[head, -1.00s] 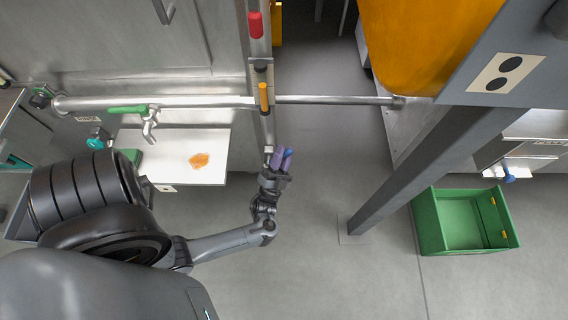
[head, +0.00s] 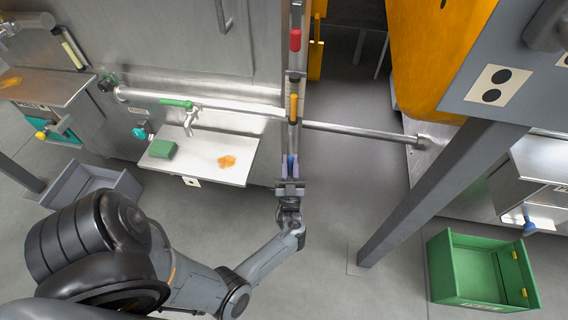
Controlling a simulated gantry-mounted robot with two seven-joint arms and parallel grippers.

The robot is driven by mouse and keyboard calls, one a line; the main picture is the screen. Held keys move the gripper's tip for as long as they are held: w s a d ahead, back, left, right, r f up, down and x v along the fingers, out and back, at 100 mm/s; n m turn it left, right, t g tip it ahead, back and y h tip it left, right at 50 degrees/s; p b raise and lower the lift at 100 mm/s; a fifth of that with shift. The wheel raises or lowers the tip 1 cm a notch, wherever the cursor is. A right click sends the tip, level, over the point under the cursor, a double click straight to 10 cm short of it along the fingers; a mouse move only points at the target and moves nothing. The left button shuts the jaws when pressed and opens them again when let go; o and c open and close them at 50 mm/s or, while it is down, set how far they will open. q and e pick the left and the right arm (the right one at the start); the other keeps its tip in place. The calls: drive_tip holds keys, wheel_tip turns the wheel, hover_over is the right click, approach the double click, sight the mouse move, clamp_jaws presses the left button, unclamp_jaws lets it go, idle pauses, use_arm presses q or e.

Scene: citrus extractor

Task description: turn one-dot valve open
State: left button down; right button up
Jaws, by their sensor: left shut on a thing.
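I cannot make out a one-dot mark beside any of these handles. My right gripper is not in view.
A grey post (head: 440,195) slants down right of the gripper. A green crate (head: 470,300) stands at right. The floor between is clear.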

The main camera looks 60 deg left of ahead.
use_arm(q)
drive_tip(key=shift+s+a+f, duration=0.1)
drive_tip(key=shift+f, duration=0.05)
drive_tip(key=c, duration=1.1)
unclamp_jaws()
drive_tip(key=shift+a, duration=0.1)
drive_tip(key=shift+o, duration=0.2)
